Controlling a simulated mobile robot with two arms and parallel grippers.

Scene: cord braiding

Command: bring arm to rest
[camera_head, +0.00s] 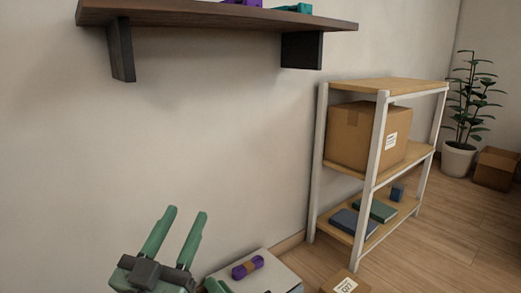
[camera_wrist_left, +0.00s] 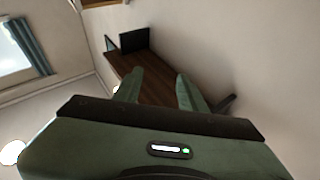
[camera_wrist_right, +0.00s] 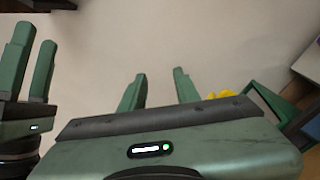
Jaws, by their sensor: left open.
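My left gripper (camera_head: 188,220) is in the lower left of the head view, fingers up, apart and empty. In the left wrist view its open fingers (camera_wrist_left: 160,85) stand in front of the dark wooden wall shelf, with nothing between them. Only a green bit of my right gripper (camera_head: 216,287) shows at the bottom edge of the head view. In the right wrist view its fingers (camera_wrist_right: 158,88) are apart with bare wall between them. My left gripper (camera_wrist_right: 38,65) also shows at the left there. A purple cord bundle (camera_head: 240,271) with a yellowish band lies on a pale surface below.
The wall shelf (camera_head: 215,14) holds purple (camera_head: 242,2) and teal (camera_head: 296,8) items, cut by the top edge. A white-framed rack (camera_head: 377,140) with a cardboard box (camera_head: 352,135) stands right. A yellow thing (camera_wrist_right: 220,96) is partly hidden behind my right gripper. Wall space between is clear.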

